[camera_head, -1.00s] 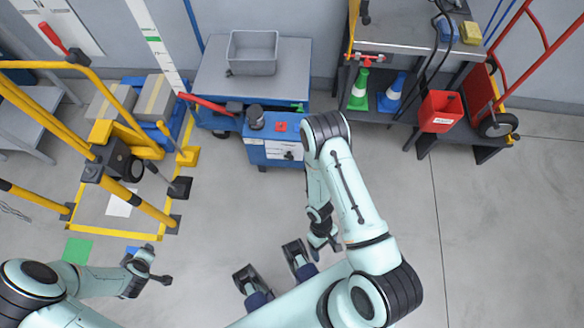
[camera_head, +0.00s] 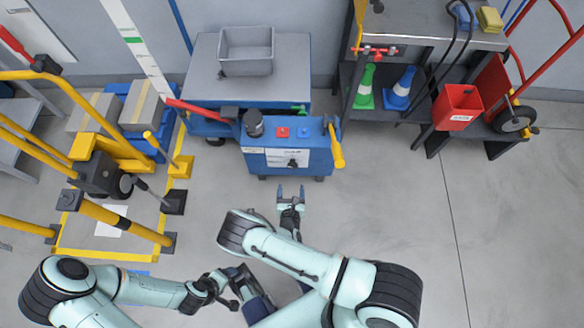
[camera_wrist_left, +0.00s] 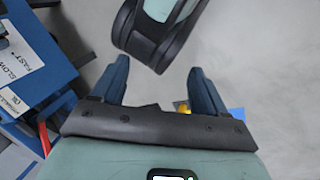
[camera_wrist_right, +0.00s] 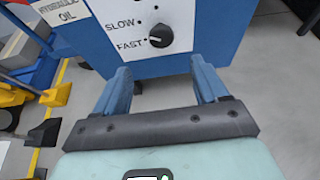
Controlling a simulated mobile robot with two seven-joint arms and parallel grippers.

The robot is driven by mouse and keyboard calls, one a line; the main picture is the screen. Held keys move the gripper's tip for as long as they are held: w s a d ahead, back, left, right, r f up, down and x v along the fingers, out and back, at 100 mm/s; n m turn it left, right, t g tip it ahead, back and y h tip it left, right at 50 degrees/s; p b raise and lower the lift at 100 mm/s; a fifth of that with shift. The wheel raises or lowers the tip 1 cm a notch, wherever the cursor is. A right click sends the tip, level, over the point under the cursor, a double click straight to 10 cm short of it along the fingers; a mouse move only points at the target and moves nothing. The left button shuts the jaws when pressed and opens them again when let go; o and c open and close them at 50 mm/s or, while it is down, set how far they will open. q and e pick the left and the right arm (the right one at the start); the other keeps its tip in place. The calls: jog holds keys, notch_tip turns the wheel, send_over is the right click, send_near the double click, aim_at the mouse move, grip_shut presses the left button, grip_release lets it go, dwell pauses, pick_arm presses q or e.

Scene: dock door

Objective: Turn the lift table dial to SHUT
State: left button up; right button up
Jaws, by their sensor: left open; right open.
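The lift table's blue control box (camera_head: 275,160) has a black round dial (camera_head: 292,163) on its front face. In the right wrist view the dial (camera_wrist_right: 160,36) shows a pale mark on its left side, near the word FAST, with SLOW above it. The word SHUT is not readable in any view. My right gripper (camera_head: 291,190) is open and empty, in front of the box and apart from the dial. Its fingers (camera_wrist_right: 160,85) point towards the box's lower front. My left gripper (camera_wrist_left: 160,72) is open and empty, well back from the box.
The lift table (camera_head: 200,75) carries a grey bin (camera_head: 247,55). A yellow handle (camera_head: 337,150) stands at the box's right side. A yellow-railed area (camera_head: 110,210) lies left. The floor right of the box is clear.

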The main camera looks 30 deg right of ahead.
aim_at(292, 168)
jog(key=b+x, duration=0.3)
jog(key=x, duration=0.8)
jog(key=shift+d+f, duration=0.1)
jog(key=shift+w+d+f+b, duration=0.1)
jog(key=shift+w+d+b, duration=0.15)
jog(key=shift+w+b, duration=0.15)
pick_arm(q)
jog(key=w+a+f+t+y, duration=0.1)
jog(key=w+a+f+t, duration=0.1)
jog(key=w, duration=0.4)
notch_tip(292, 168, down, 2)
jog(key=shift+a+f+n, duration=0.15)
jog(key=shift+a+n, duration=0.15)
jog(key=shift+a, duration=0.35)
jog(key=shift+w, duration=0.1)
pick_arm(e)
jog(key=c, duration=1)
